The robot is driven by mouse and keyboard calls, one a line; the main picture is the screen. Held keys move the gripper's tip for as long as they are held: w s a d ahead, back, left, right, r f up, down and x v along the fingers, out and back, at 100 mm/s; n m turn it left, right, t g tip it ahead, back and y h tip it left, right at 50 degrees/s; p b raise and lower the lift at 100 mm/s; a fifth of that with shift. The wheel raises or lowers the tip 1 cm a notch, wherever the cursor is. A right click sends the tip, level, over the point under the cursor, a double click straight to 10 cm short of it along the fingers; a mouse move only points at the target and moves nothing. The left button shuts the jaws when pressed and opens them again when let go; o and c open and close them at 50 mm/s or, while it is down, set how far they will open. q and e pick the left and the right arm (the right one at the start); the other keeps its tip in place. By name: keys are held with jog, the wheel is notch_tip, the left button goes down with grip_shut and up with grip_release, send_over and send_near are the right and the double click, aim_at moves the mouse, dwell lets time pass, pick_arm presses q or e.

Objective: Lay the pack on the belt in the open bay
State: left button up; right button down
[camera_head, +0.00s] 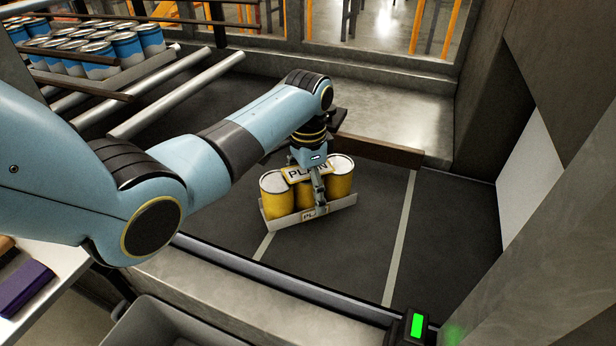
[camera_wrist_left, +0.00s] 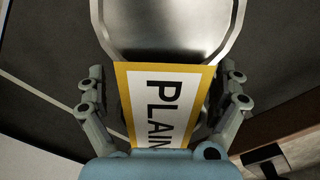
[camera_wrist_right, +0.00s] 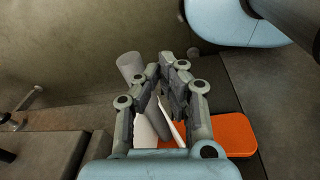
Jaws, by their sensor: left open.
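The pack (camera_head: 305,213), a shallow tray of yellow cans with a PLAIN label, is at the belt (camera_head: 360,215), slightly turned. It overlaps the left white line in the head view; I cannot tell if its tray touches the belt. My left gripper (camera_head: 317,188) is over the pack's middle. In the left wrist view the fingers (camera_wrist_left: 165,85) stand apart, one on each side of the PLAIN label (camera_wrist_left: 163,100), with visible gaps. My right gripper (camera_wrist_right: 162,72) shows only in the right wrist view, fingertips close together, away from the pack; I cannot tell whether they meet.
Blue cans (camera_head: 100,50) stand beyond the rollers (camera_head: 175,92) at upper left. A brown bar (camera_head: 380,150) lies behind the pack. A green-lit box (camera_head: 417,325) is at the belt's front edge. The belt right of the pack is clear. An orange object (camera_wrist_right: 235,133) lies below my right gripper.

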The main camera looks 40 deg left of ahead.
pick_arm(q)
notch_tip(320, 180, up, 12)
jog(key=shift+r, duration=0.1)
dwell(0.7)
